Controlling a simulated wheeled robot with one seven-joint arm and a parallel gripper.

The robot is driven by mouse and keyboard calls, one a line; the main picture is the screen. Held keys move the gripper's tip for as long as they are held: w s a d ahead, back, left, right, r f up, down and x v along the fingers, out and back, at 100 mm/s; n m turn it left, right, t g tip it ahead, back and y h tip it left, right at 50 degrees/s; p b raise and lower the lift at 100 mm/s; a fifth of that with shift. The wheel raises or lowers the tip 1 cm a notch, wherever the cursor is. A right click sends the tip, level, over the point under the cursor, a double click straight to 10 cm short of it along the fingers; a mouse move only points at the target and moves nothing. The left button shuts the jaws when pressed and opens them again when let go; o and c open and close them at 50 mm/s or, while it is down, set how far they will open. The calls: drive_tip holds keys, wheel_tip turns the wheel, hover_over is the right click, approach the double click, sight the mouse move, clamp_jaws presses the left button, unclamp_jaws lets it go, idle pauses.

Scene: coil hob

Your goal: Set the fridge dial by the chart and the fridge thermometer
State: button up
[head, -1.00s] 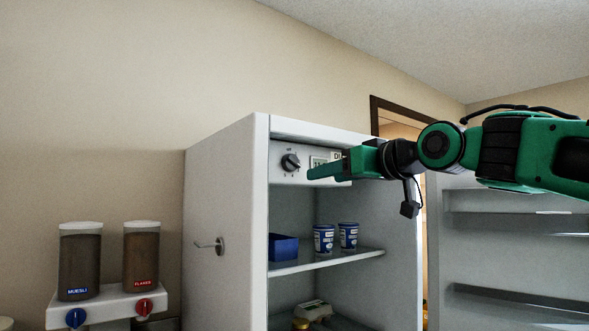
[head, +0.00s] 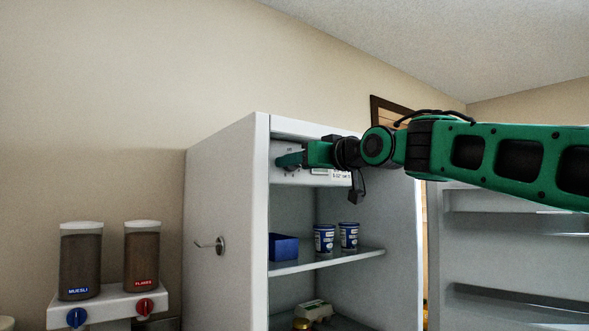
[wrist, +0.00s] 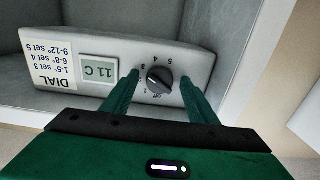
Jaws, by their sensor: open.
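The fridge dial (wrist: 160,79) is a dark round knob on the white control panel, marked off and 1 to 5. I cannot tell surely which mark it points at. The thermometer (wrist: 98,71) beside it reads 11 C. The chart (wrist: 52,66) reads 1-5° set 3, 6-8° set 4, 9-12° set 5. The wrist view shows these upside down. My gripper (wrist: 158,82) is open, its green fingers on either side of the dial; contact is not clear. In the head view my gripper (head: 283,161) hides most of the dial.
The fridge (head: 226,210) stands open, its door (head: 500,255) at the right. A shelf below the panel holds a blue box (head: 284,247) and two cups (head: 324,238). Cereal dispensers (head: 80,260) stand at the left.

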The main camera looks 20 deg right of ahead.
drive_tip(key=c, duration=1)
drive_tip(key=shift+a, duration=0.1)
drive_tip(key=shift+m, duration=0.3)
drive_tip(key=shift+w+m, duration=0.1)
drive_tip(key=shift+m, duration=7.6)
drive_tip(key=shift+f, duration=0.1)
